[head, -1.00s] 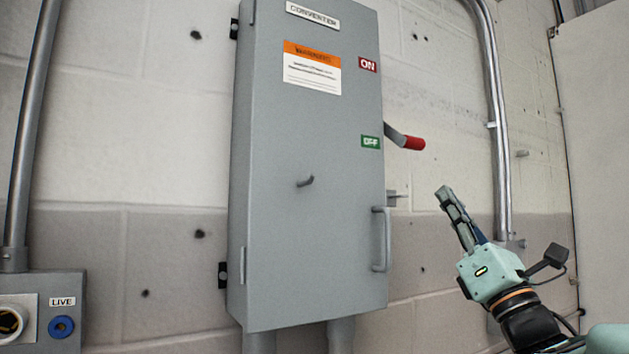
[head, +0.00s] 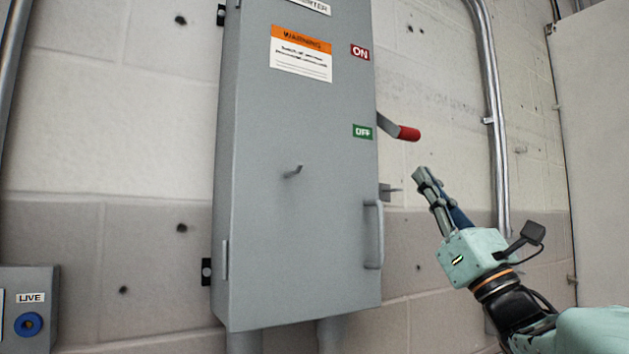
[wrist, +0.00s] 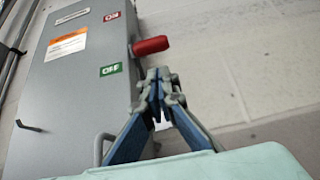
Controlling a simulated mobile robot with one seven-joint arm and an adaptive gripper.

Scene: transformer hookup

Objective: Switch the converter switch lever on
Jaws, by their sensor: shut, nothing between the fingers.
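The grey converter box (head: 265,220) hangs on the wall in the head view. Its switch lever (head: 405,133) has a red grip and sticks out from the box's right side, level with the green OFF label (head: 362,131) and below the red ON label (head: 360,52). My gripper (head: 421,174) is shut and empty, below the lever's red grip and apart from it. In the wrist view the red grip (wrist: 151,45) is just beyond my closed fingertips (wrist: 158,76), with the OFF label (wrist: 111,69) to its left.
A door handle (head: 373,235) and a small latch (head: 389,190) are on the box's right side, left of my gripper. A vertical conduit (head: 496,140) runs on the wall to the right. A grey LIVE box (head: 40,280) is at lower left.

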